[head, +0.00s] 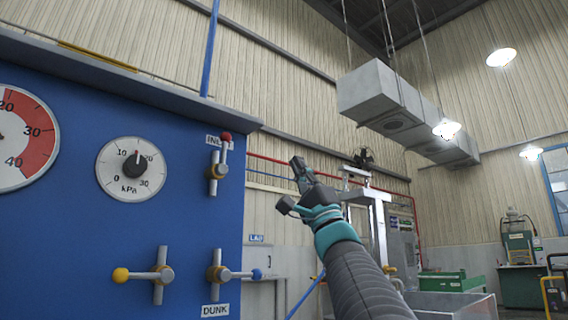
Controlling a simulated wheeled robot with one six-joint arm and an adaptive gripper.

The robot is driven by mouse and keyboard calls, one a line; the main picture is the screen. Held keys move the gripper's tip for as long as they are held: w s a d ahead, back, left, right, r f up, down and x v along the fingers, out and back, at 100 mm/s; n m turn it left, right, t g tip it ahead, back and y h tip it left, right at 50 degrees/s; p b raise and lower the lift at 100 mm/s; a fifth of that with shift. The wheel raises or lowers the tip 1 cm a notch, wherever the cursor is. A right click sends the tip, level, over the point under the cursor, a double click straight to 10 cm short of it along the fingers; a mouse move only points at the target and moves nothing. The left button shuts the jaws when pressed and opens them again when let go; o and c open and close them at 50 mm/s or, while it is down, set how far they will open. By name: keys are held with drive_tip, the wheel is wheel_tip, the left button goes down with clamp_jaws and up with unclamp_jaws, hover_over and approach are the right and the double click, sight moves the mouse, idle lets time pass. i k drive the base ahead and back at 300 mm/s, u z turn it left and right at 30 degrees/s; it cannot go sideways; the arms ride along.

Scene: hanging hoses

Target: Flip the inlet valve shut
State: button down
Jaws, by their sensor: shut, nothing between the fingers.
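The inlet valve (217,172) is on the blue panel in the head view, beside a partly covered label (213,140) that begins "IN".
A kPa dial (130,168) and larger gauge (22,140) fill the left. A metal stand (377,235) is behind my arm.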

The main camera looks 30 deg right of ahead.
sight(221, 169)
drive_tip(key=k, duration=1.5)
